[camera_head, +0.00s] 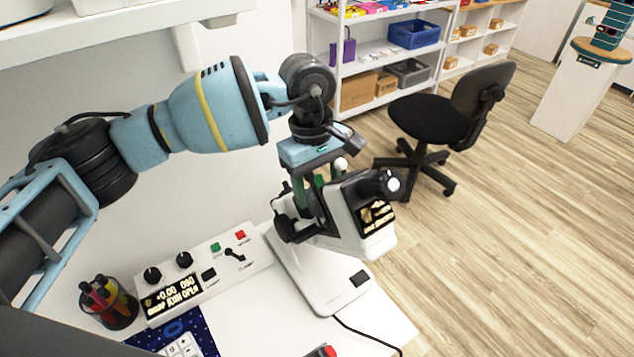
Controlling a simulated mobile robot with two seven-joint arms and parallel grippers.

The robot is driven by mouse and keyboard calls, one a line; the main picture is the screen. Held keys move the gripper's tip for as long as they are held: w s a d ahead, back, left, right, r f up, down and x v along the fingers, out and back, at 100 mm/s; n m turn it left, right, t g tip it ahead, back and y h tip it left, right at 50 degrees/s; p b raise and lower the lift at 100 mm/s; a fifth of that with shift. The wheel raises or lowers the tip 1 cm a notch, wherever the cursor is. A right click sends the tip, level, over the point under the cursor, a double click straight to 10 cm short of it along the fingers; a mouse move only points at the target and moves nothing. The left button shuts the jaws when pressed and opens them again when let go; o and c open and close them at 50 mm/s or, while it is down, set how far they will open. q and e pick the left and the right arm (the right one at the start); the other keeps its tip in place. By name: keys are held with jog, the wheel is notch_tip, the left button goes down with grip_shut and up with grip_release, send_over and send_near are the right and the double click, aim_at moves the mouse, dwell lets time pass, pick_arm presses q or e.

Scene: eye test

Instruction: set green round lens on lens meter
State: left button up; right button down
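The white lens meter (345,235) stands on the white table, with a dark knob on its left side and a small dark display on its right. My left gripper (318,190) comes in from the left and points down over the top of the lens meter. Green parts show between and beside its fingers, but I cannot tell whether they are the green round lens or finger pads. The fingertips are partly hidden against the lens meter, so their opening is unclear. My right gripper is not in view.
A control box (205,273) with knobs, buttons and a display lies left of the lens meter. A pen cup (110,303) and a dark blue mat (205,333) are at the front left. A black cable runs off the table's front. A black chair (435,118) stands beyond the table.

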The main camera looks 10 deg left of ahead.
pick_arm(q)
jog(key=shift+s+d+f, duration=0.35)
jog(key=shift+s+f, duration=0.15)
jog(key=shift+f, duration=0.25)
jog(key=o, duration=1.1)
jog(key=r, duration=0.3)
jog(key=w+a+r, duration=0.1)
jog(key=r, duration=0.5)
jog(key=shift+w+a+r+b, duration=0.1)
jog(key=shift+w+a+b, duration=0.15)
jog(key=shift+w+b, duration=0.1)
